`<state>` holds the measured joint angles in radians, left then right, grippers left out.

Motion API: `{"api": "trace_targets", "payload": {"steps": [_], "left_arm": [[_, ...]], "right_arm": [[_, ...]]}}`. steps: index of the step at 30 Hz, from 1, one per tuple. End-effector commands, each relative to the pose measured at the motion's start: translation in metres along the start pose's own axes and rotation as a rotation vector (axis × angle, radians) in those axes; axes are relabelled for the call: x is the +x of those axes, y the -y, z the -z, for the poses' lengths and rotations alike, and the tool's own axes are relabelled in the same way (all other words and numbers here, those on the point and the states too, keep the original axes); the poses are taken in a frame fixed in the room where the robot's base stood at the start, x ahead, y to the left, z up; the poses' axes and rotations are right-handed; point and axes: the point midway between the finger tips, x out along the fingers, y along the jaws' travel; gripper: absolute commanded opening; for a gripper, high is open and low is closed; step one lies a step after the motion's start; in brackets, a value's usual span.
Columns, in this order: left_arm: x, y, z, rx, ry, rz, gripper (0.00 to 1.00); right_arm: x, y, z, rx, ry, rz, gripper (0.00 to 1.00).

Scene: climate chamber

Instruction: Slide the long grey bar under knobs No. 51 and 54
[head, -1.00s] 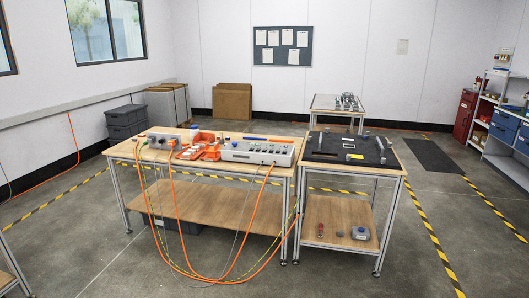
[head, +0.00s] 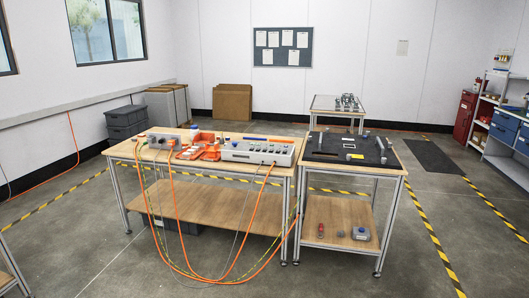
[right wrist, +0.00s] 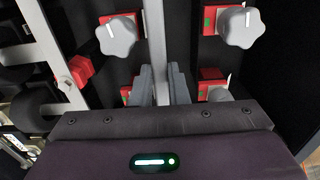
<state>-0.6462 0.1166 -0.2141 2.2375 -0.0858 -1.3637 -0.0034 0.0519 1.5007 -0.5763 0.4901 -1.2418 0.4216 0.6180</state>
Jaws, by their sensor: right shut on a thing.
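In the right wrist view my right gripper (right wrist: 162,86) is shut on the long grey bar (right wrist: 155,35). The bar runs up the picture from between the fingers, in the gap between two columns of knobs. A grey star-shaped knob (right wrist: 117,38) with a white pointer line is left of the bar, and a second grey knob (right wrist: 242,27) is to the right. Both sit on red and white plates with green marks. Two lower red plates are partly hidden behind the fingers and wrist. No knob numbers are readable. My left gripper shows in neither view.
In the right wrist view a red block (right wrist: 78,70) and round dark parts lie at the left. In the head view a wooden bench (head: 215,143) carries grey and orange devices with hanging orange cables. A black-topped table (head: 335,148) stands beside it. The floor in front is open.

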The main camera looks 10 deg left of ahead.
Motion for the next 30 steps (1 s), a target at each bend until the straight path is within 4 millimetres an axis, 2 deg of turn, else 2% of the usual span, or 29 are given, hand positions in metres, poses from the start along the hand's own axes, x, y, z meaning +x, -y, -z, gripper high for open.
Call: {"api": "trace_targets", "payload": {"steps": [14,15,20,27,30], "left_arm": [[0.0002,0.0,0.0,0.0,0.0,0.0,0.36],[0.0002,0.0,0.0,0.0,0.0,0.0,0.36],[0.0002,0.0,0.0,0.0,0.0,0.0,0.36],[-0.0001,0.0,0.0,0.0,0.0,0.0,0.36],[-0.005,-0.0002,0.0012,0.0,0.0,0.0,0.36]], "right_arm": [[-0.0015,-0.0019,0.0,0.0,-0.001,-0.006,0.0],[-0.0016,-0.002,0.0,0.0,-0.001,-0.006,0.2],[-0.0012,-0.0015,0.0,0.0,-0.001,-0.004,0.4],[-0.0007,-0.0007,0.0,0.0,0.0,-0.002,0.4],[-0.0065,-0.0008,0.0,0.001,0.0,-0.002,0.4]]}}
